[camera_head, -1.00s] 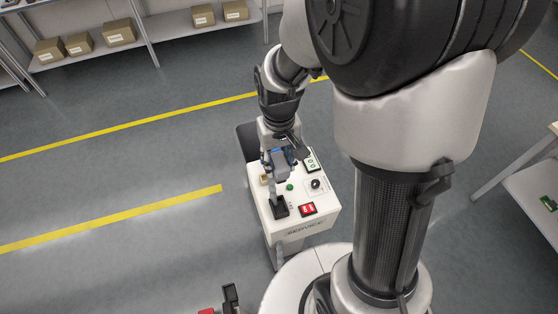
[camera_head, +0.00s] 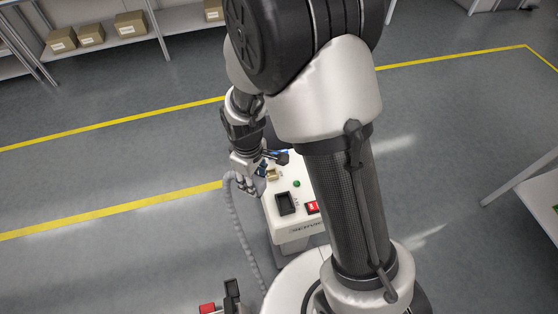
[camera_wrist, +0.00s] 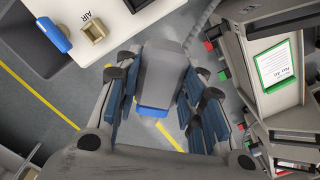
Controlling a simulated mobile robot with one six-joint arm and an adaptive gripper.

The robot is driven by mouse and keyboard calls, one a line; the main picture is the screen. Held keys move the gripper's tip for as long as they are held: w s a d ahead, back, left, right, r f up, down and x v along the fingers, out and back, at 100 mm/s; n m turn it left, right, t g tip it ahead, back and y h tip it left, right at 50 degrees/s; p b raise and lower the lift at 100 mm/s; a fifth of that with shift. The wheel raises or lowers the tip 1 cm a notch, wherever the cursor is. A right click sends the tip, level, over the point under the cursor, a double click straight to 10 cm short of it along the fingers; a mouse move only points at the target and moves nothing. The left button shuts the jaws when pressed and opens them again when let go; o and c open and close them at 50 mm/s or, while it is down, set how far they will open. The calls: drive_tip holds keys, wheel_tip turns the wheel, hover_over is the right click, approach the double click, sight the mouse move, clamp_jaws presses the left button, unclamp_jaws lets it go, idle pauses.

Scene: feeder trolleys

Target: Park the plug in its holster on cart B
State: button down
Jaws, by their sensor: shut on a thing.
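The grey plug (camera_wrist: 161,72), with a blue band at its near end, is between the blue-padded fingers of my gripper (camera_wrist: 158,108) in the wrist view. My gripper (camera_head: 249,183) is shut on it, off the left side of the white SERVICE cart (camera_head: 298,226) in the head view. A grey ribbed hose (camera_head: 237,225) hangs down from the gripper. The cart top has a black rectangular receptacle (camera_head: 286,203) with a dark, empty-looking opening. I cannot tell which cart is B or which part is the holster.
The cart top has a beige block (camera_wrist: 94,31) beside the label AIR, and a blue part (camera_wrist: 53,35). A grey trolley with a green-framed sheet (camera_wrist: 277,64) stands at right in the wrist view. A red part (camera_head: 207,309) is at the head view's bottom. Floor at left is open.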

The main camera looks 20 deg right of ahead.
drive_tip(key=s+a+f+n+b, duration=0.2)
drive_tip(key=a+f+n, duration=0.4)
drive_tip(key=f, duration=0.3)
drive_tip(key=s+a+f+n+b, duration=0.25)
drive_tip(key=a+f+n, duration=0.3)
drive_tip(key=f, duration=0.35)
drive_tip(key=s+a+f+n+b, duration=0.2)
drive_tip(key=s+f+n+b, duration=0.1)
drive_tip(key=f, duration=0.5)
drive_tip(key=s+a+f+n+b, duration=0.2)
drive_tip(key=s+f+n+b, duration=0.1)
drive_tip(key=s+f+n, duration=0.2)
drive_tip(key=s+a+f+n+b, duration=0.2)
drive_tip(key=f+n, duration=0.5)
drive_tip(key=f, duration=0.6)
drive_tip(key=shift+s+b, duration=0.55)
drive_tip(key=shift+s, duration=0.65)
drive_tip(key=shift+a+f, duration=0.1)
drive_tip(key=shift+f, duration=1.05)
drive_tip(key=c, duration=1)
unclamp_jaws()
drive_tip(key=shift+o, duration=0.2)
